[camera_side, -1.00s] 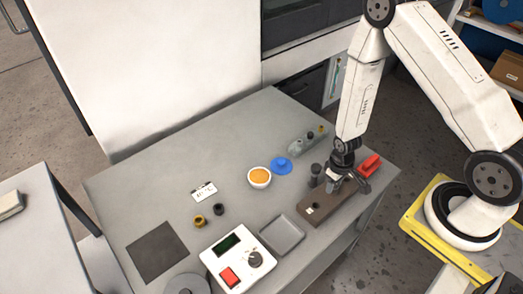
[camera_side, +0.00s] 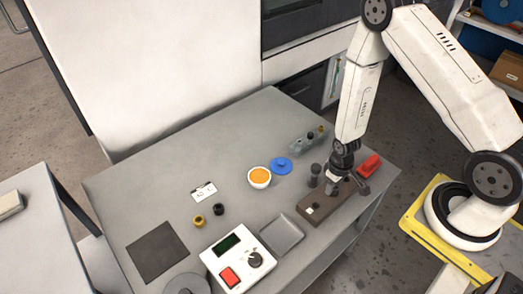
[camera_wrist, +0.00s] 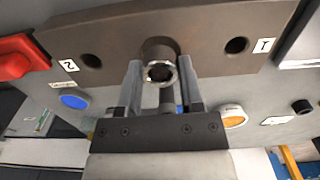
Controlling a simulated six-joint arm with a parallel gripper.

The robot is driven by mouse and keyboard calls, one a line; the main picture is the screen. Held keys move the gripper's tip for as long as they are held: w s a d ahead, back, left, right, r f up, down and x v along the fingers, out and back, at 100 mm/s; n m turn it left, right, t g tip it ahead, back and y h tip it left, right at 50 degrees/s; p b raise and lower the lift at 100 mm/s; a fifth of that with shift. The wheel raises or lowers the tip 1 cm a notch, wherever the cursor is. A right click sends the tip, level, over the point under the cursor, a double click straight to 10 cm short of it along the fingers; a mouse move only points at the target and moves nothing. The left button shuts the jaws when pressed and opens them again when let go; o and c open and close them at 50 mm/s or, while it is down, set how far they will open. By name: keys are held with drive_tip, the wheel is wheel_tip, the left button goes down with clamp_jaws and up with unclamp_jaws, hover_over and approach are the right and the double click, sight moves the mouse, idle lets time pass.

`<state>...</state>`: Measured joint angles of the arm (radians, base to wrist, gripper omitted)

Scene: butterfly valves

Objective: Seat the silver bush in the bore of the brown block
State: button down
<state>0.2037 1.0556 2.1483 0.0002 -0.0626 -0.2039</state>
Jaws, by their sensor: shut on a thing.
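The brown block (camera_side: 320,209) lies near the right end of the grey table. In the wrist view, the brown block (camera_wrist: 205,30) spans the top, with a small dark hole near each end beside the labels 1 and 2. My gripper (camera_wrist: 160,78) is shut on the silver bush (camera_wrist: 160,73), whose bright ring faces the camera between the fingers. The bush lies over a round brown part at the block's middle. The bore's mouth is hidden, and I cannot tell how far the bush is in. In the side view, my gripper (camera_side: 347,183) hides the bush over the block.
A dark upright cylinder (camera_side: 315,170) stands close behind the block. A red object (camera_side: 369,165) lies right of my gripper. A grey tray (camera_side: 282,234) and a white control box (camera_side: 238,257) are to the left.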

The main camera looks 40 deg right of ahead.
drive_tip(key=shift+f, duration=0.6)
idle(1.3)
drive_tip(key=shift+c, duration=1.4)
unclamp_jaws()
drive_tip(key=shift+c, duration=1.1)
drive_tip(key=shift+o, duration=0.9)
drive_tip(key=shift+r, duration=0.15)
wheel_tip(320, 180, up, 7)
drive_tip(key=shift+r, duration=0.15)
drive_tip(key=shift+r, duration=0.1)
